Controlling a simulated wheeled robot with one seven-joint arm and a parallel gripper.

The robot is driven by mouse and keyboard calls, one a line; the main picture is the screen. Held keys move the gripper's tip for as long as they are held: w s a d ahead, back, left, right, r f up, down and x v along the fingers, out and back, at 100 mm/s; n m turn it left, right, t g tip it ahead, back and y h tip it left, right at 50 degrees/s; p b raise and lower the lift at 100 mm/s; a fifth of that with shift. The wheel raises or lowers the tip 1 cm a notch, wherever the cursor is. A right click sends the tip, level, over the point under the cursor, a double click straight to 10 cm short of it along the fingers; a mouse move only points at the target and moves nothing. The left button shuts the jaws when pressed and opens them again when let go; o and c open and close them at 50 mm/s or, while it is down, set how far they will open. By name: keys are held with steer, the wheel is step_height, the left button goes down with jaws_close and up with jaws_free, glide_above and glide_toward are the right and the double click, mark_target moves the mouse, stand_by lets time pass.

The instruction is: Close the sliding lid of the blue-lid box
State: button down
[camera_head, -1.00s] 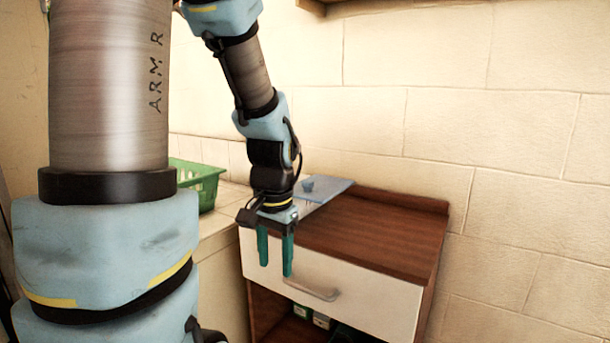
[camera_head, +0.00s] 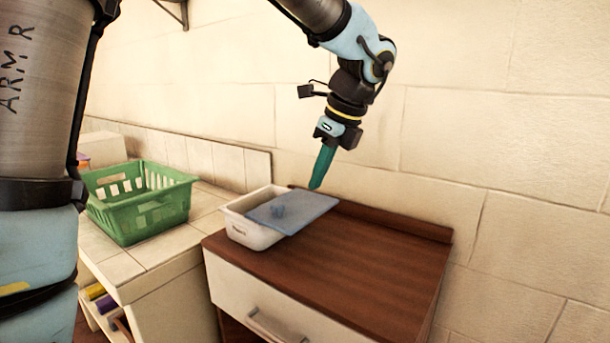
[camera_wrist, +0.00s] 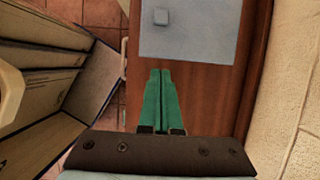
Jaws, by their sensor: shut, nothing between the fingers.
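The white box (camera_head: 241,228) stands on the wooden cabinet top at its left end. Its flat blue lid (camera_head: 312,207) is slid to the right, so the left part of the box is uncovered and the lid sticks out past the box's right side. My gripper (camera_head: 316,186) points down above the cabinet, close to the lid's far right edge. In the wrist view its green fingers (camera_wrist: 160,73) are together and empty, just short of the lid's edge (camera_wrist: 205,45).
The brown cabinet top (camera_head: 355,270) is clear to the right, with a raised strip (camera_head: 400,218) along the wall. A green basket (camera_head: 140,205) stands on the tiled counter (camera_head: 150,252) at left. The cabinet has a white drawer with a handle (camera_head: 275,327).

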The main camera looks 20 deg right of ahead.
mark_target(285, 218)
steer(key=p+x, duration=0.1)
steer(key=x, duration=0.6)
steer(key=w, duration=0.1)
steer(key=a+p, duration=0.1)
steer(key=w, duration=0.1)
steer(key=shift+w+a+f, duration=0.25)
steer(key=shift+w+a, duration=0.05)
steer(key=shift+w, duration=0.05)
steer(key=shift+w+a+f+p, duration=0.1)
steer(key=shift+w+a+p, duration=0.15)
steer(key=shift+w, duration=0.2)
steer(key=w+a+p, duration=0.1)
steer(key=w, duration=0.1)
steer(key=w+a+p, duration=0.1)
steer(key=w+a, duration=0.1)
steer(key=w, duration=0.1)
steer(key=w+a+p, duration=0.1)
steer(key=w+p, duration=0.1)
steer(key=w, duration=0.1)
steer(key=shift+w+a, duration=0.1)
steer(key=shift+a, duration=0.1)
steer(key=shift+w+a, duration=0.2)
steer(key=shift+w, duration=0.15)
